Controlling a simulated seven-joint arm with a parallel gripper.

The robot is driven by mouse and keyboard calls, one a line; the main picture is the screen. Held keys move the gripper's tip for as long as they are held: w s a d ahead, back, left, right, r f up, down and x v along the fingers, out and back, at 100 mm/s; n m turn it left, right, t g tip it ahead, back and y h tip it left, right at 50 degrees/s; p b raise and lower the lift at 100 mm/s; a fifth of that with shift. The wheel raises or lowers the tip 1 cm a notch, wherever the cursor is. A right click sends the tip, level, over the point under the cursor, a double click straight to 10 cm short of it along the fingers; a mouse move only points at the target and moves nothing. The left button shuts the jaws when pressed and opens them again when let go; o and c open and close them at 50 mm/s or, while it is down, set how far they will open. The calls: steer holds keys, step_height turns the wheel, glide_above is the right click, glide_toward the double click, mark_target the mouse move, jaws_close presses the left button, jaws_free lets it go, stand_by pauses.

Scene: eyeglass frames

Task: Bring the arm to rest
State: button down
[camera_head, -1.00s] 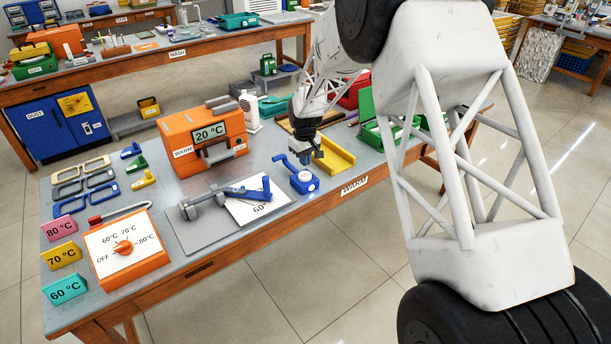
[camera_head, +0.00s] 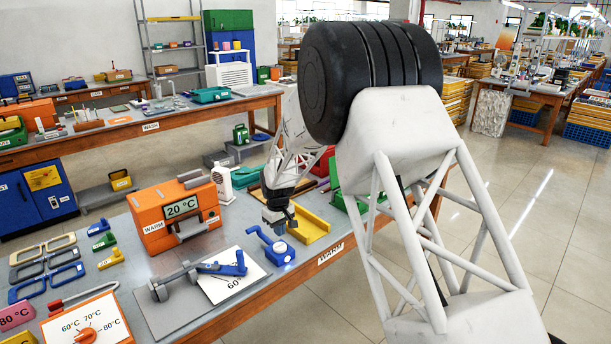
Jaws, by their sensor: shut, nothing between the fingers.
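My gripper (camera_head: 279,222) hangs over the warm table (camera_head: 215,318), pointing down near its right part. Its fingers look dark and small, and they are shut with nothing seen between them. Just below and left of it is a blue device (camera_head: 274,247) with a lever and a round dial. A yellow tray (camera_head: 311,226) lies right beside it. My white arm runs from the gripper up and to the right, and part of it is hidden behind my large black-and-white link in front.
An orange warmer (camera_head: 150,222) reading 20 °C stands left of the gripper. A grey plate (camera_head: 160,318) holds a grey-and-blue tool (camera_head: 190,275). Several eyeglass frames (camera_head: 45,268) lie at the left. Open floor (camera_head: 540,220) lies to the right.

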steer(key=s+d+r+m+t, duration=0.1)
steer(key=s+d+r+m, duration=0.4)
steer(key=s+d+r, duration=1.7)
steer(key=s+d+r+m, duration=0.1)
steer(key=s+d, duration=0.2)
steer(key=s, duration=0.7)
steer(key=s+d+r+m+t, duration=0.1)
steer(key=s+d, duration=0.3)
steer(key=s, duration=0.6)
steer(key=s+d+r+m, duration=0.1)
steer(key=s+d+m, duration=0.1)
steer(key=s, duration=0.8)
steer(key=shift+d+t, duration=0.3)
steer(key=shift+d, duration=0.35)
